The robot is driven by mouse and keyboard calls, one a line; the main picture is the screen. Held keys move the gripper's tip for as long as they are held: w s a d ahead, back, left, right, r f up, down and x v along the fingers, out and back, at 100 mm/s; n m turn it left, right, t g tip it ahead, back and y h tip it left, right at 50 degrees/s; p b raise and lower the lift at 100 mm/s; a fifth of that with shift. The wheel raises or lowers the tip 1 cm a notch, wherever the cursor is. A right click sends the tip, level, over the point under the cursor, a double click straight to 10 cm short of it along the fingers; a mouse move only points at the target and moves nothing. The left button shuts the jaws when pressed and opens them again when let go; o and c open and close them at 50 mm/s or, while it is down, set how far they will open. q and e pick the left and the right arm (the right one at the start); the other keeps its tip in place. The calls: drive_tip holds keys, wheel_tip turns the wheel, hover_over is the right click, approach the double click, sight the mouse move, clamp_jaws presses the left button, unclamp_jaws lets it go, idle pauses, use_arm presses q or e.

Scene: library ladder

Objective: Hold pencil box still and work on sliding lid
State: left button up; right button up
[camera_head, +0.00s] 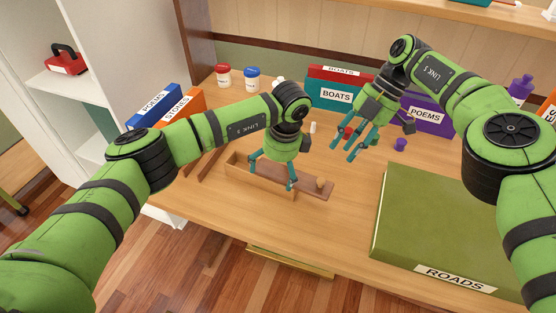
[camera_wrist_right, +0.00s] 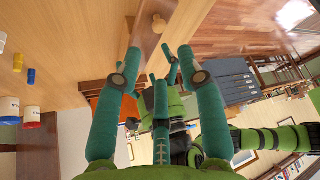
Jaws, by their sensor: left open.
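The wooden pencil box (camera_head: 258,184) lies on the desk in the head view. Its darker sliding lid (camera_head: 318,192) with a round pale knob (camera_head: 321,182) reaches out past its right end. The lid (camera_wrist_right: 151,40) and knob (camera_wrist_right: 159,22) also show at the top of the right wrist view. My left gripper (camera_head: 272,174) is open, pointing down at the box with fingers spread across it. Whether they touch it I cannot tell. My right gripper (camera_head: 364,142) is open and empty, above the desk behind and right of the knob; its fingers (camera_wrist_right: 160,54) frame the lid.
A large green ROADS book (camera_head: 450,225) fills the desk's right front. BOATS (camera_head: 335,94) and POEMS (camera_head: 426,114) volumes stand at the back. Red (camera_head: 223,76) and blue (camera_head: 252,78) jars stand back left. A purple cap-like piece (camera_head: 400,144) lies near my right gripper.

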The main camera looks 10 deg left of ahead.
sight(275, 174)
use_arm(q)
drive_tip(key=shift+w+a+f, duration=0.1)
drive_tip(key=shift+a+f, duration=0.05)
drive_tip(key=shift+f, duration=1.4)
drive_tip(key=shift+c, duration=0.4)
